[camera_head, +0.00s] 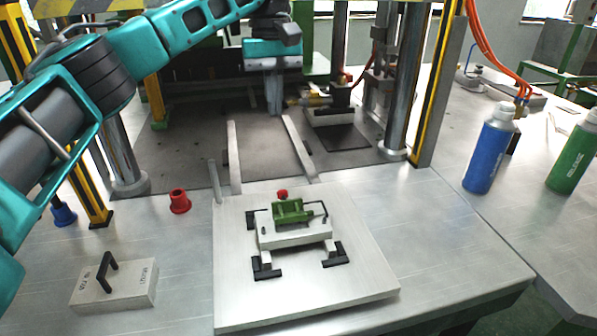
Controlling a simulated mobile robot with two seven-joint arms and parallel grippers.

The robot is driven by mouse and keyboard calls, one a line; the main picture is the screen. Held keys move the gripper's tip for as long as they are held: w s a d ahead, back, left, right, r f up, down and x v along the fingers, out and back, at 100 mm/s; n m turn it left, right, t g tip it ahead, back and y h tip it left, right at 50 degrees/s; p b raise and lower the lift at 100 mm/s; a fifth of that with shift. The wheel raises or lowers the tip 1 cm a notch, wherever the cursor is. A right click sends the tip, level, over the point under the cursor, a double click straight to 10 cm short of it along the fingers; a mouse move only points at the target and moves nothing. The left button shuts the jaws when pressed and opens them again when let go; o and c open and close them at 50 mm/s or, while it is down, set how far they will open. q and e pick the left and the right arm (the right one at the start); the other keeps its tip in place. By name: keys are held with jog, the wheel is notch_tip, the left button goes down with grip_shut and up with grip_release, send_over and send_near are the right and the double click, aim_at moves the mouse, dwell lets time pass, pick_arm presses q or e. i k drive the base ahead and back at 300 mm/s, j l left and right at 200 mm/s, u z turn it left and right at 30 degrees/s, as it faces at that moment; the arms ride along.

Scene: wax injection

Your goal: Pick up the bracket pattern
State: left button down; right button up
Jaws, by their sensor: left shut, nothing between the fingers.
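A green part, apparently the bracket pattern (293,211), sits on top of a pale mould block (296,236) on the metal plate at the front middle. A small red piece (282,195) shows at its back edge. My left gripper (273,109) points down over the press bed, behind and above the green part and well apart from it. Its fingers are together and hold nothing. My right gripper is not in view.
Black corner stops and a black handle surround the block on the plate (358,292). A lettered block with a black handle (115,287) lies at front left. A red cup (180,201) stands left of the plate. Blue (488,152) and green (574,158) bottles stand right. Press columns flank the bed.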

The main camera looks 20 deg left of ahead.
aim_at(285, 211)
jog(key=k+l, duration=0.65)
jog(key=k, duration=0.25)
